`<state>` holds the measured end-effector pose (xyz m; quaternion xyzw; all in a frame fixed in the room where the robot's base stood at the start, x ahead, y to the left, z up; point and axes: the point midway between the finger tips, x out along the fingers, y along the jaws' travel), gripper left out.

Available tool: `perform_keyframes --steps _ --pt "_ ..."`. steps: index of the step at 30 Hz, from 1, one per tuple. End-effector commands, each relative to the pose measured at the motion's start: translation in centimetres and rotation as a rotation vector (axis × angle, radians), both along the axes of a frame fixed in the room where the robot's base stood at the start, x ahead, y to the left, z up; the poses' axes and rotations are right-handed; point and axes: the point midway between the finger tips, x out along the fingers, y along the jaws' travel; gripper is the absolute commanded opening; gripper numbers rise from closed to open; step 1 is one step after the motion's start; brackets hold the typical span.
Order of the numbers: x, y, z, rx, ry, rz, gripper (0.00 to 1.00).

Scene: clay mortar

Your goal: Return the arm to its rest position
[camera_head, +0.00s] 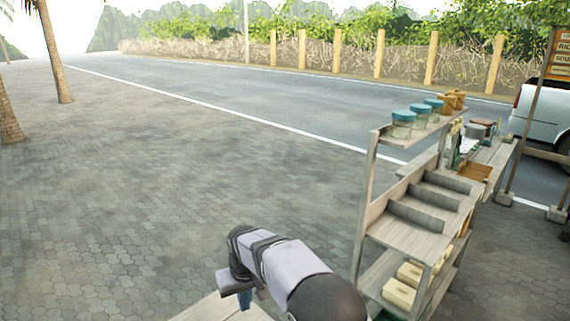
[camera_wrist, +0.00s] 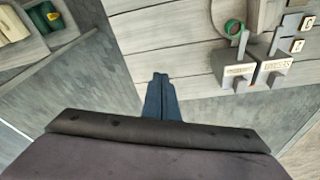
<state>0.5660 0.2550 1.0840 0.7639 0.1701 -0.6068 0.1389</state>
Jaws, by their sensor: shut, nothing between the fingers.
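My gripper (camera_wrist: 161,78) is shut and empty in the wrist view, its two dark blue fingers together. It is above a wooden plank surface (camera_wrist: 155,50) and apart from the things on it. In the head view my gripper (camera_head: 244,299) points down over the corner of a wooden table (camera_head: 212,311) at the bottom. My arm reaches in from the bottom edge and hides part of that table. I cannot make out a clay mortar in either view.
In the head view, a wooden shelf (camera_head: 405,236) with jars (camera_head: 402,126) stands right of my arm. Paving at left is clear.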

Motion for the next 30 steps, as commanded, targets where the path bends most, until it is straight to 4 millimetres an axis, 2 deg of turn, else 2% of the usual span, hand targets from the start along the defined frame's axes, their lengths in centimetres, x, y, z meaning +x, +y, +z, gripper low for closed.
perform_keyframes --steps 1,6,11,15,18,24,27,30 --pt "-0.9 -2.6 0.4 -0.006 0.013 -0.033 0.00" --pt "-4.9 -9.8 0.8 -0.023 0.057 -0.125 0.00" --pt "-10.2 -15.8 0.7 -0.034 0.100 -0.213 0.00" --pt "-15.7 -20.1 0.0 -0.041 0.139 -0.289 0.00" --pt "-19.6 -22.3 -0.7 -0.044 0.165 -0.339 0.00" --pt "-25.8 -24.8 -2.1 -0.046 0.205 -0.406 0.00" --pt "-27.5 -25.3 -2.6 -0.046 0.215 -0.425 0.00" --pt "-28.4 -25.5 -2.8 -0.045 0.221 -0.434 0.00"
